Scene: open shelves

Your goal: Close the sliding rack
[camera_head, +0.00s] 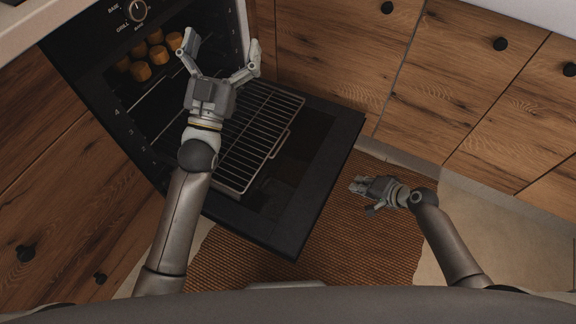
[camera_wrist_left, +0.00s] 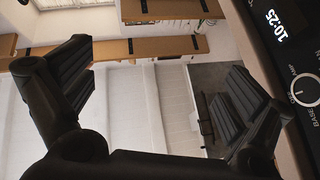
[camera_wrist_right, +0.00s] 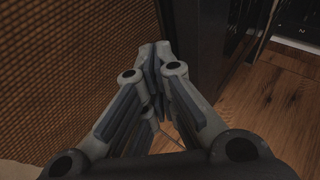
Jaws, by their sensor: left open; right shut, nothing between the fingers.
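The sliding rack (camera_head: 252,147) is a wire oven rack, pulled part way out of the oven over the lowered oven door (camera_head: 318,140). My left gripper (camera_head: 222,52) is open, with its fingers spread, above the rack near the oven opening. It looks empty, and its arm hides the left part of the rack. The left wrist view shows its spread fingers and the oven's control panel (camera_wrist_left: 305,90). My right gripper (camera_head: 362,186) is shut and empty, to the right of the door and above the mat. The right wrist view shows its fingers together.
Several round brown items (camera_head: 150,55) sit inside the oven at the back. Wooden cabinets (camera_head: 440,70) with black knobs line the wall right of the oven, and more stand left of it. A woven brown mat (camera_head: 330,262) covers the floor before the door.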

